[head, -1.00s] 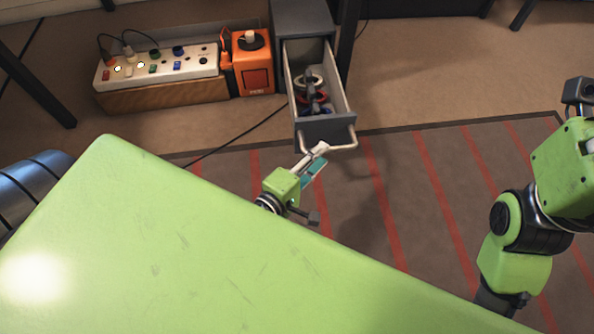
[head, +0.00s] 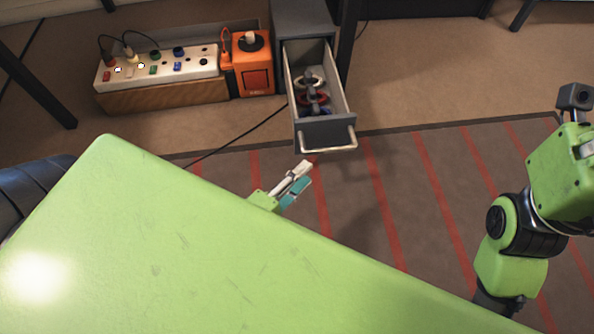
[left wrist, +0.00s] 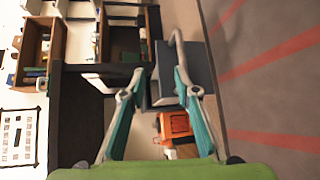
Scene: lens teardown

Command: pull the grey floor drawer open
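The grey floor drawer (head: 325,134) stands pulled out of its dark grey cabinet (head: 302,19), and its inside shows. Its pale bar handle (head: 330,151) is on the front and nothing holds it. The drawer front (left wrist: 198,62) and handle (left wrist: 175,40) also show in the left wrist view. My left gripper (head: 304,174) is just below and left of the handle, apart from it. In the left wrist view its two teal-and-grey fingers (left wrist: 160,82) are spread with nothing between them. My right arm (head: 515,230) is at the right edge; its fingers are out of view.
Ring-shaped parts (head: 313,98) in red, white and blue lie in the drawer. An orange box (head: 252,75) and a white socket panel (head: 160,68) stand left of the cabinet. The red-striped mat (head: 395,185) is clear before the drawer.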

